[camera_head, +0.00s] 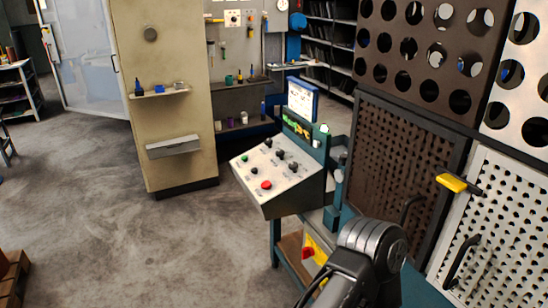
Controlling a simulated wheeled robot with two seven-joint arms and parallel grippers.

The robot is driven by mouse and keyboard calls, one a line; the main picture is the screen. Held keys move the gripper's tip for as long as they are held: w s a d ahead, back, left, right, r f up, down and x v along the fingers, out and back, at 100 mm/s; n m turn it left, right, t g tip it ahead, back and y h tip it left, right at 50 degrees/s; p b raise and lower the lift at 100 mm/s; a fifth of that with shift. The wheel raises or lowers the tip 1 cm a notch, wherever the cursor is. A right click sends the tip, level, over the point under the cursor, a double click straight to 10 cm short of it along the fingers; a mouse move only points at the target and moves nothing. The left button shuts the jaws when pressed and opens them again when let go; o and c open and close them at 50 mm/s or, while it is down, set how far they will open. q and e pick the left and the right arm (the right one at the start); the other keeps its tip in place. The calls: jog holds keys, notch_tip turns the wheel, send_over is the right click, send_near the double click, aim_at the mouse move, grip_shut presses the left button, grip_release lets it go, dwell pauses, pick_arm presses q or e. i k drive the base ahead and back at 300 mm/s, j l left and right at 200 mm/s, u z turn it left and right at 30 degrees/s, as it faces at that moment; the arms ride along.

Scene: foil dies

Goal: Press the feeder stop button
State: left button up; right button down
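A sloped grey control panel (290,196) stands near the middle of the view on a teal stand. It has a red button (266,185) at its lower front, a green button (244,157) at its upper left, and several dark knobs or buttons. Their labels are too small to read, so I cannot tell which one is marked feeder stop. A grey and black link of one of my arms rises at the bottom, right of the panel and apart from its buttons. Neither of my grippers shows.
Dark perforated plates (412,58) and a pale perforated plate (503,229) fill the right side. A yellow-and-black handle (452,183) juts out there. A red-and-yellow switch (309,252) sits below the panel. A beige pillar (170,112) stands behind left. The floor (150,245) left of the panel is clear.

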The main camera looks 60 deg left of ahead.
aim_at(266, 185)
jog(key=u, duration=1.9)
